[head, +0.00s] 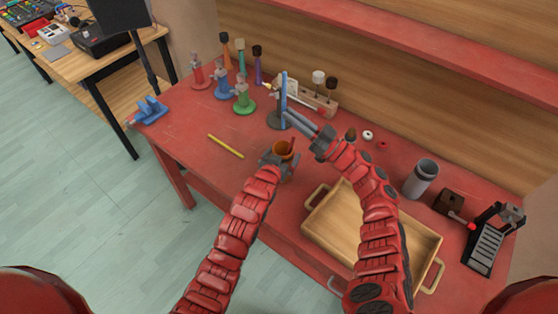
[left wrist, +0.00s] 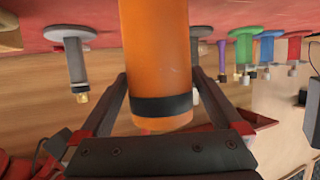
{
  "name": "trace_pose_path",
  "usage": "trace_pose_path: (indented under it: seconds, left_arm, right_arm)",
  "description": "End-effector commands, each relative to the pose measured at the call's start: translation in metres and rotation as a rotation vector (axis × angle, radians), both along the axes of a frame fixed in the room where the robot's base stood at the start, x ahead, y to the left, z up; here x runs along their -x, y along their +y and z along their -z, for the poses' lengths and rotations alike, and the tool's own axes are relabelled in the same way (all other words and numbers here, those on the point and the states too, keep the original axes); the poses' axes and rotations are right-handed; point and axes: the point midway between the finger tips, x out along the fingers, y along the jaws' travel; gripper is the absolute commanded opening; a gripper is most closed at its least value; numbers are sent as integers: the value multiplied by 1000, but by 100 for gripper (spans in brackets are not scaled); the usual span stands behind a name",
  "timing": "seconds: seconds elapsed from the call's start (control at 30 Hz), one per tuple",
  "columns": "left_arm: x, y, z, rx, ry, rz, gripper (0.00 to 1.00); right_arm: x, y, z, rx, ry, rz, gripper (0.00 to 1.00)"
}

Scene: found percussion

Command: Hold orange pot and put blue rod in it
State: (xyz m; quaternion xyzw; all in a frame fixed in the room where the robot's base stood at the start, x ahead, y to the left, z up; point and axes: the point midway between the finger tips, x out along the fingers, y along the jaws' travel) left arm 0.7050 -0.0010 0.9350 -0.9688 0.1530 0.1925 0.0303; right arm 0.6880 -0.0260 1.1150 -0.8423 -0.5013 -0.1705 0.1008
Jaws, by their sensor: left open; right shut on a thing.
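In the left wrist view the orange pot (left wrist: 157,55), with a dark band, fills the space between my fingers. My left gripper (head: 278,158) is open around the pot, one finger on each side. The blue rod (head: 284,85) is upright behind the pot, above a grey stand (head: 276,120). My right gripper (head: 289,114) is shut on the blue rod near its lower end. Whether the rod's bottom touches the stand is hard to tell.
A yellow stick (head: 226,146) lies left of the pot. Red, blue and green stands (head: 241,100) and several mallets are behind. A wooden tray (head: 325,243) sits at the front right, with a grey cylinder (head: 421,178) beyond it.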

Motion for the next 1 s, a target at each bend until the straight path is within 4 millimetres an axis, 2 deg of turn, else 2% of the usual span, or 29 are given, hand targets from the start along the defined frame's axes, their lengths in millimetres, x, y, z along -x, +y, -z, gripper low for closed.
trace_pose_path:
  seconds: [0.23, 0.63, 0.67, 1.0]
  left_arm:
    - [-20, -6, 9, -2, 2, -1, 100]
    - [-24, -8, 11, 0, 0, 0, 100]
    - [-24, -8, 11, 0, 0, 0, 96]
    - [-24, -7, 11, 0, 0, 0, 35]
  right_arm:
    - [0, 0, 0, 0, 0, 0, 0]
    - [0, 0, 0, 0, 0, 0, 0]
    - [0, 0, 0, 0, 0, 0, 0]
    - [0, 0, 0, 0, 0, 0, 0]
